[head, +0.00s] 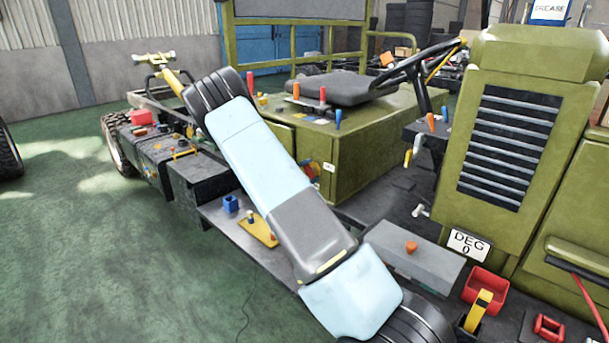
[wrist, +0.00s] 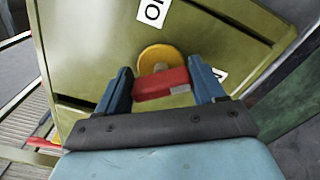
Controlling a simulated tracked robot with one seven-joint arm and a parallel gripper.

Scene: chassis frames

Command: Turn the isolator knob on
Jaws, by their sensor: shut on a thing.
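The isolator knob is a red bar handle (wrist: 165,84) on a round yellow disc (wrist: 157,54), set on an olive green panel. In the wrist view my gripper (wrist: 160,80) has its blue fingers on either side of the red bar, shut on it. The bar lies roughly across the picture, slightly tilted. A white label with partly cut-off black letters (wrist: 153,12) is above the disc, and a second white label (wrist: 220,75) is beside the right finger. In the head view the red and yellow knob (head: 312,166) shows small beside my arm, which hides most of my gripper.
The green box (head: 365,155) carries a seat (head: 345,88) and several coloured levers on top. A steering wheel (head: 420,65) and a grey box with an orange knob (head: 415,255) are to the right. A blue block (head: 230,203) sits on the dark ledge left of my arm.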

